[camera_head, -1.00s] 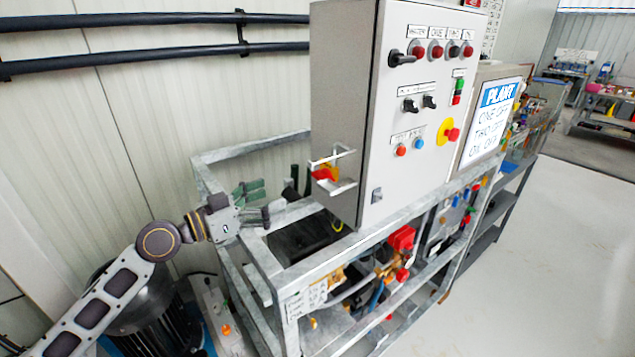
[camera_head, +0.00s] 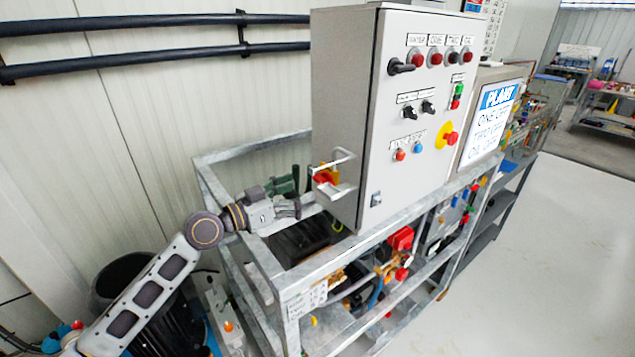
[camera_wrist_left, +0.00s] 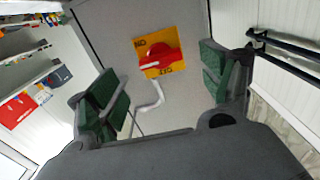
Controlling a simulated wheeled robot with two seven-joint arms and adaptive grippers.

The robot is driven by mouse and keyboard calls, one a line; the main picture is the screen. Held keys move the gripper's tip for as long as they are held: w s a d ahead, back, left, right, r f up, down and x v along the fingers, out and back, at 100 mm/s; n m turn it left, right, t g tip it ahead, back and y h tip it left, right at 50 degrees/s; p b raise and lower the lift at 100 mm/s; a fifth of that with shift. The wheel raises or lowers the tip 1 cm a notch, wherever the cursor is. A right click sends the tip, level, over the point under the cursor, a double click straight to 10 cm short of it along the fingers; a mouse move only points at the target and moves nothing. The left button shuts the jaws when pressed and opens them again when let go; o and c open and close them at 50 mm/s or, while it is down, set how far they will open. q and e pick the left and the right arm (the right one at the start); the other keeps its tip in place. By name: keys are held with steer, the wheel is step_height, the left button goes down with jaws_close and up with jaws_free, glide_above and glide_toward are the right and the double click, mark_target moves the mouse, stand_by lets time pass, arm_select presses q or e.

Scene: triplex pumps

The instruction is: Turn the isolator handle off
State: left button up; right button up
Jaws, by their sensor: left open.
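The isolator handle (camera_head: 324,177) is red on a yellow plate, on the left side wall of the grey control cabinet (camera_head: 420,120). In the left wrist view the red handle (camera_wrist_left: 155,57) sits across its yellow plate (camera_wrist_left: 172,43), which has black lettering. My left gripper (camera_head: 298,192) is open and empty, just left of the handle and apart from it. In the left wrist view its green-padded fingers stand wide on either side, with the handle ahead between them. My right gripper is not in view.
A pale bent bracket (camera_head: 345,160) juts out by the handle; it also shows in the left wrist view (camera_wrist_left: 150,103). A galvanised frame (camera_head: 285,285) runs below the arm. Black pipes (camera_head: 150,45) line the wall behind.

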mark_target(319, 183)
arm_select(q)
steer(key=shift+x, duration=0.85)
steer(key=shift+p+x, duration=0.7)
steer(key=shift+x, duration=1.15)
steer(key=shift+w+d, duration=0.3)
steer(key=shift+d, duration=0.15)
steer(key=c, duration=1)
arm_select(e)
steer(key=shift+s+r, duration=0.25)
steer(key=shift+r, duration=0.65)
